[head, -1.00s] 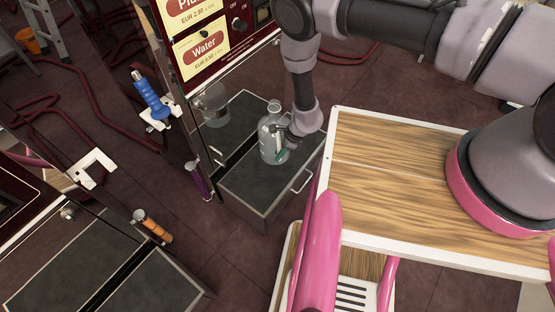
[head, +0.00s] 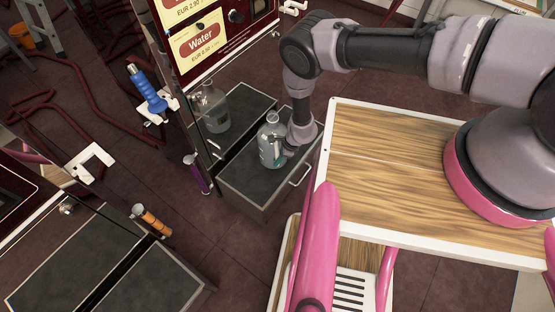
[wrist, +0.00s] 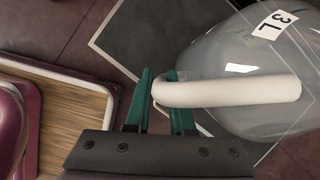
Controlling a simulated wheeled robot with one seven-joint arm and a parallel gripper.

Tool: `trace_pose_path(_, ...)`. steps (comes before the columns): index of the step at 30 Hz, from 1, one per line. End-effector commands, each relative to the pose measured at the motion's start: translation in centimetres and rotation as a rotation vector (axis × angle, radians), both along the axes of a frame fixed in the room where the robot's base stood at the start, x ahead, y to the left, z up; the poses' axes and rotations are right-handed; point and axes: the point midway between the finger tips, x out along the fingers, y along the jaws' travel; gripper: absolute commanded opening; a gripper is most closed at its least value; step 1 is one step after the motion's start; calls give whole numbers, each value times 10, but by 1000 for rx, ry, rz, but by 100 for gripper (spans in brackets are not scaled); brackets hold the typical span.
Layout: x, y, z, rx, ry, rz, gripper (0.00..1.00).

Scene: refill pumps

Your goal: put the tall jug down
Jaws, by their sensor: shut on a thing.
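The tall jug (head: 269,136) is clear, with a narrow neck. In the wrist view it shows a "3 L" label and a thick white handle (wrist: 235,91). It looks upright over the dark shelf (head: 240,182) of the Water pump (head: 203,42). Its base is at or just above the shelf; I cannot tell whether it touches. My gripper (head: 283,153) comes from the right side of the jug. In the wrist view its green fingers (wrist: 161,88) are shut on the near end of the handle. The far underside of the jug is hidden.
A blue nozzle (head: 149,93), a purple nozzle (head: 197,174) and an orange nozzle (head: 151,219) hang on the pumps. My wooden-topped base is close on the right. The shelf's front part looks bare, with a handle (head: 300,175) on its front.

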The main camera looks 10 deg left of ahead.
Motion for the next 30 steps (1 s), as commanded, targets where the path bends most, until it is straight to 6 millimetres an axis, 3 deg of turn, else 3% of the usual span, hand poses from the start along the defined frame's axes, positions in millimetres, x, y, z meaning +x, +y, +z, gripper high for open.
trace_pose_path(2,0,-1,-3,0,0,-1,0)
trace_pose_path(3,0,0,-2,-1,0,0,37)
trace_pose_path(4,0,0,-2,-1,0,0,48)
trace_pose_path(5,0,0,-2,-1,0,0,52)
trace_pose_path(17,0,-2,4,-1,1,0,52)
trace_pose_path(30,7,-33,84,-1,-1,-1,52)
